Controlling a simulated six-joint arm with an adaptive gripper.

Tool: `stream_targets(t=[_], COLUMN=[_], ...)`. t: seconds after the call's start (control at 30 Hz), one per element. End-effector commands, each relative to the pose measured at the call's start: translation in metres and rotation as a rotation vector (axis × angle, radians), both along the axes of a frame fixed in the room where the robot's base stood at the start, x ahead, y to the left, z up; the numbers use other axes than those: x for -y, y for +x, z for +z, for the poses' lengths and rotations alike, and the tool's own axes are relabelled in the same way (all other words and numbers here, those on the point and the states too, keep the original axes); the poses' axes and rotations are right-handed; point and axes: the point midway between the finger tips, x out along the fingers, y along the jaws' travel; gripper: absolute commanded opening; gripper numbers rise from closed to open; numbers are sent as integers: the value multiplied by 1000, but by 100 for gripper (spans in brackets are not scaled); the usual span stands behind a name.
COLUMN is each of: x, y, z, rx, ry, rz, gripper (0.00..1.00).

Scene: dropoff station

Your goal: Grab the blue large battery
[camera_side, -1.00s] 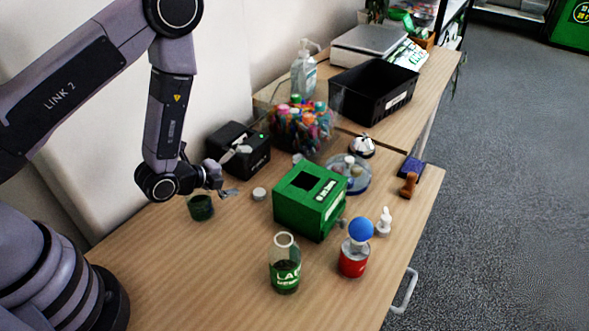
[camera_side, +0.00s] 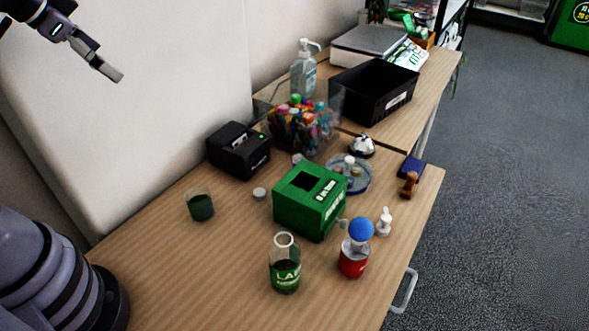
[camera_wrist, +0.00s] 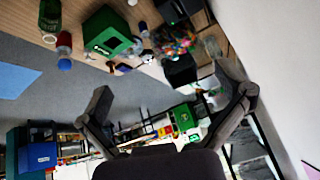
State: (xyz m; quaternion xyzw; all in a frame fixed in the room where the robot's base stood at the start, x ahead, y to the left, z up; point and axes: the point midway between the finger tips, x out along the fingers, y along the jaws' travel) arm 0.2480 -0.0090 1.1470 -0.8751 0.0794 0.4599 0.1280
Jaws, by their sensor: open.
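I cannot make out a blue large battery for certain in either view. The green box (camera_side: 310,203) with a dark square opening on top stands mid-table; it also shows in the wrist view (camera_wrist: 105,32). A clear round dish (camera_side: 360,187) with small pale items stands behind it; the items are too small to identify. My gripper (camera_side: 113,74) is raised high at the upper left of the side view, well away from the table things. In the wrist view my gripper (camera_wrist: 165,85) has its fingers spread apart with nothing between them.
A green cup (camera_side: 200,207) stands left. Behind are a black device (camera_side: 238,150), a clear bin of colourful items (camera_side: 300,128) and a black tray (camera_side: 372,92). The front-left tabletop is clear.

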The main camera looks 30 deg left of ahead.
Motion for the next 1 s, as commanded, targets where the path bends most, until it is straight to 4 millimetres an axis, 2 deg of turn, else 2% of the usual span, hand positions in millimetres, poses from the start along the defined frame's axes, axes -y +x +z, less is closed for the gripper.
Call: stream_targets(t=[0.03,0.13,0.23,0.33,0.5,0.87,0.97,1.0], x=[-3,-7,-9,-9,-9,-10,-11,-12], y=[-21,-58,-82,-94,-97,-92,-69,-54], z=[10,17,20,21,21,21,22,22], rx=[-9,-56,-87,-105,-112,-108,-90,-75], ry=[-32,-87,-121,-137,-140,-136,-125,-119], rz=[58,162,230,264,272,269,261,255], gripper=[100,100,100,88,66,66,66,66])
